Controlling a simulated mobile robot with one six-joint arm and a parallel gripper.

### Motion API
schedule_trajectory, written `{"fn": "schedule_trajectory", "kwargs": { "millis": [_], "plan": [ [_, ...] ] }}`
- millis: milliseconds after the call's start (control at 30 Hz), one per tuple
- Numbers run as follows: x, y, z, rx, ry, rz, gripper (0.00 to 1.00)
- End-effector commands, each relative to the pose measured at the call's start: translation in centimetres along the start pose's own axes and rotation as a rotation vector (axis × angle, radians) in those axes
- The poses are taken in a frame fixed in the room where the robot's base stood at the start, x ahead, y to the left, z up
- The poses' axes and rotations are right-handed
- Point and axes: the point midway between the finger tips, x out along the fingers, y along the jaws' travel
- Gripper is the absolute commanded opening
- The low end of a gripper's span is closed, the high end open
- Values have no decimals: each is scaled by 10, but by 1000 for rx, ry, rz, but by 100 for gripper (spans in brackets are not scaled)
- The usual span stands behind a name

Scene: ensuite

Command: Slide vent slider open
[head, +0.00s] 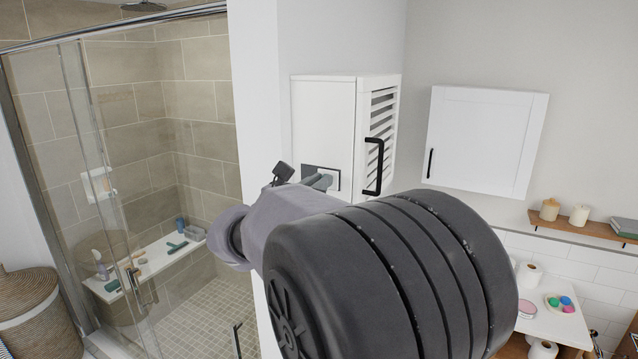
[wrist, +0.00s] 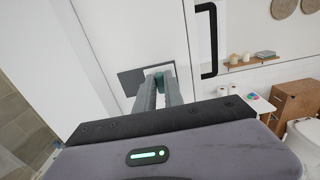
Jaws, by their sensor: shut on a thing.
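The vent (head: 308,169) is a small dark grey plate with a pale part beside it on the side of the white wall cabinet (head: 324,115). In the wrist view the grey plate (wrist: 129,82) shows to the left of the fingers. A small teal slider knob (wrist: 159,80) stands out from the vent between my fingertips. My gripper (head: 318,182) reaches the vent and is shut on the knob. My fingers cover much of the knob and part of the vent in both views.
A black handle (head: 374,166) is on the cabinet's louvred front, just right of the vent. A glass shower enclosure (head: 150,190) is on the left. Another white cabinet (head: 485,140) and a wooden shelf (head: 590,226) with candles are on the right.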

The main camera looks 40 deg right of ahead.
Motion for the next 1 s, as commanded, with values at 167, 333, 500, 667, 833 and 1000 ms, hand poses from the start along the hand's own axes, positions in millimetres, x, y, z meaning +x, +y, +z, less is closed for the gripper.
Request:
{"fn": "schedule_trajectory", "kwargs": {
  "millis": [167,333,500,667,833,1000],
  "plan": [
    [0,0,0,0,1,0,0],
    [0,0,-1,0,1,0,0],
    [0,0,-1,0,1,0,0],
    [0,0,-1,0,1,0,0],
    [0,1,-1,-1,1,0,0],
    [1,28,1,-1,1,2,0]
  ]
}}
